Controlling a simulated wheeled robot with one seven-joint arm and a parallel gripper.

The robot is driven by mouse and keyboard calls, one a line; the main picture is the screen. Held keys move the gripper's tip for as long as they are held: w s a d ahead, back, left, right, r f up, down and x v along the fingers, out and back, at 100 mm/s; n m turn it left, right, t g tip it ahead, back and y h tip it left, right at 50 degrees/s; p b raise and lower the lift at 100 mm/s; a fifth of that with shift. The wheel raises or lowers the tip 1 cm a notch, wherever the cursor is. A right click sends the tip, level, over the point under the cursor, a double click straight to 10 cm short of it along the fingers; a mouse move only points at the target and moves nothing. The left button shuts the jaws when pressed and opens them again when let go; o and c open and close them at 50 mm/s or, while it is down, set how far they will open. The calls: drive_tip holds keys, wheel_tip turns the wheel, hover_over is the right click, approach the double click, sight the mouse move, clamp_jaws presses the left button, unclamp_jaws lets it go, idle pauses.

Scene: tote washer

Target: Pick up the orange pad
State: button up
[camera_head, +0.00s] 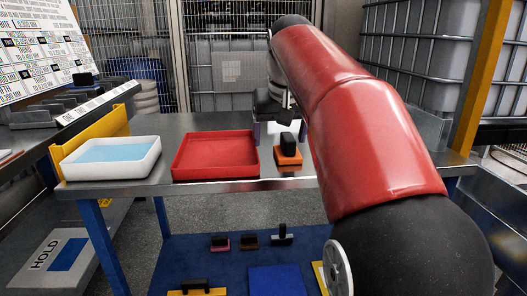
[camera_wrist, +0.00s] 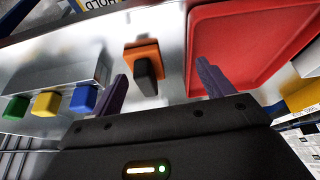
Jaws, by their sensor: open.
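The orange pad (camera_head: 288,158) lies on the metal table, just right of the red tray, with a black upright handle (camera_head: 289,143) on top. In the wrist view the orange pad (camera_wrist: 137,48) and its dark handle (camera_wrist: 146,76) show ahead of my gripper (camera_wrist: 161,70). The handle lies between the lines of the two purple fingers, closer to the left one. My gripper (camera_head: 279,127) is open and empty, near the pad at its far side in the head view. No contact shows. My red arm hides the table to the right of the pad.
The red tray (camera_head: 214,177) stands close left of the pad, and a white tub with blue inside (camera_head: 65,166) is farther left. In the wrist view, green (camera_wrist: 16,107), yellow (camera_wrist: 46,103) and blue (camera_wrist: 83,98) blocks are at left. Several handled pads lie on the lower blue surface.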

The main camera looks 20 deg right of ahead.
sight(288, 136)
drive_tip(key=shift+m, duration=0.3)
drive_tip(key=w+d, duration=0.1)
drive_tip(key=d, duration=0.1)
drive_tip(key=w+d+r, duration=0.1)
drive_tip(key=shift+w+d+r, duration=0.1)
drive_tip(key=shift+w+d, duration=0.25)
drive_tip(key=shift+w, duration=0.05)
drive_tip(key=b+x, duration=0.1)
drive_tip(key=x, duration=0.6)
drive_tip(key=shift+w+d+f+b, duration=0.2)
drive_tip(key=shift+b, duration=0.15)
drive_tip(key=c, duration=1.1)
drive_tip(key=shift+r, duration=0.25)
